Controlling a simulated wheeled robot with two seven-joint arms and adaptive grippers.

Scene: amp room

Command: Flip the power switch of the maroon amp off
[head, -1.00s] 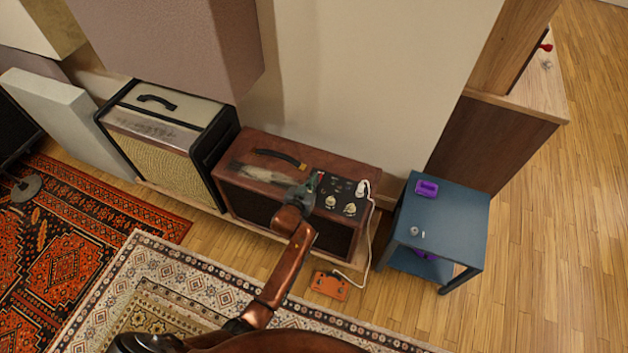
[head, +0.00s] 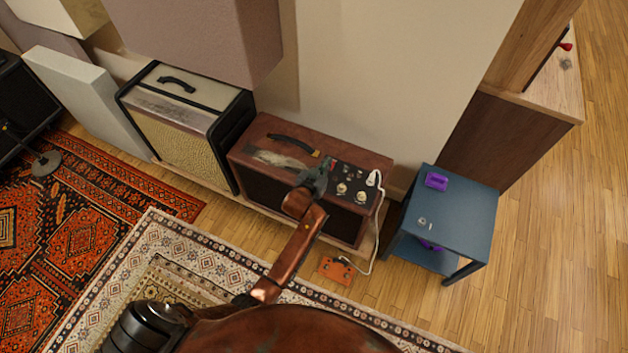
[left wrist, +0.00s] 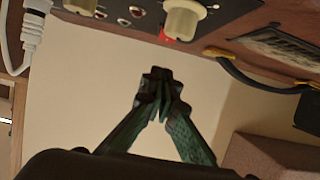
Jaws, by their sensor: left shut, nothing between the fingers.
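The maroon amp (head: 250,163) stands against the wall, with a dark control panel (head: 349,198) on the right part of its top. In the left wrist view, the panel (left wrist: 228,12) runs along the top edge with cream knobs. A small red part (left wrist: 166,38), which looks like the power switch, shows beside a cream knob (left wrist: 184,18). My left gripper (head: 322,168) is over the panel's left end in the head view and hides part of it. Its fingers (left wrist: 159,80) are shut and empty, pictured below the red part; contact is not visible. The switch's position cannot be told. My right gripper is out of view.
A white plug (head: 374,178) with a cable stands at the panel's right end. A cream amp (head: 190,140) is to the left, and a blue side table (head: 465,205) to the right. An orange pedal (head: 337,270) lies on the floor in front.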

